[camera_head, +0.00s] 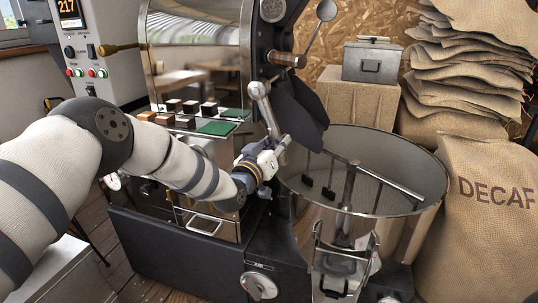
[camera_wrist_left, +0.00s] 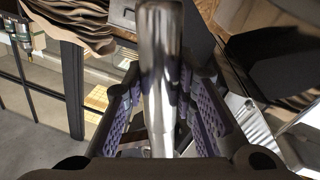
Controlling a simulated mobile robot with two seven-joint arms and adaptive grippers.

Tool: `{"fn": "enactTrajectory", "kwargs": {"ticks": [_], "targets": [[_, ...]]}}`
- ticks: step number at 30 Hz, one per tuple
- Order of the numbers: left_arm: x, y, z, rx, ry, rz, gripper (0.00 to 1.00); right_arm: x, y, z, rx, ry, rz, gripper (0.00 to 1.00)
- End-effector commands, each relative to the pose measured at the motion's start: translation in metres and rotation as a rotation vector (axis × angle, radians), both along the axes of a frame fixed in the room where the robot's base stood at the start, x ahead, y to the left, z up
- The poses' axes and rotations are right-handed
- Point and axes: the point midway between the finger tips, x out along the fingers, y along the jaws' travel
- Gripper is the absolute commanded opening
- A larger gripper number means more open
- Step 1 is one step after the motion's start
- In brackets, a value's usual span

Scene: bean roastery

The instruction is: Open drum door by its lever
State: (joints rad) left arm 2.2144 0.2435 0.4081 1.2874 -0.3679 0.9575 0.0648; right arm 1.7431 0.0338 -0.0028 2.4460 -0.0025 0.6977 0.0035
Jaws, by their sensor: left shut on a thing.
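The roaster's drum door (camera_head: 298,112) is a dark, rounded panel on the machine front, above the cooling bin. Its lever (camera_head: 266,107) is a chrome rod with a round knob at its upper end, slanting down to the right. My left gripper (camera_head: 279,147) is at the lever's lower end and shut on it. In the left wrist view the lever (camera_wrist_left: 160,75) stands upright between the two purple-padded fingers of the left gripper (camera_wrist_left: 163,125). I cannot tell whether the door stands ajar. The right gripper is not in view.
The round cooling bin (camera_head: 424,184) with stirring arms stands just right of my left gripper. A wooden-handled part (camera_head: 287,59) juts out above the door. A DECAF sack (camera_head: 490,215) stands at the right. A grey metal box (camera_head: 371,63) sits on a carton behind.

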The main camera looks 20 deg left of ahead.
Motion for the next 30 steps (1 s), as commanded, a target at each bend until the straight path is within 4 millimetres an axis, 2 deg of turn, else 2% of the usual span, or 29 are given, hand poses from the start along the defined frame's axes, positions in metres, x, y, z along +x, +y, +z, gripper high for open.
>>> {"fn": "enactTrajectory", "kwargs": {"ticks": [3,15,21,30], "targets": [[0.002,-0.017,0.004,-0.108,0.007,-0.007,0.0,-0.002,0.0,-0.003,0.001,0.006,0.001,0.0],[0.0,-0.06,0.039,-0.488,0.02,-0.007,0.0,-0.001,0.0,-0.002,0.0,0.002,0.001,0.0],[-0.001,-0.077,0.061,-0.675,0.025,-0.009,0.0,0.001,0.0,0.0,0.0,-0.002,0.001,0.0],[-0.001,-0.091,0.091,-0.908,0.032,-0.009,0.0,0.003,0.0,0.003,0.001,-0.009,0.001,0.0]]}}
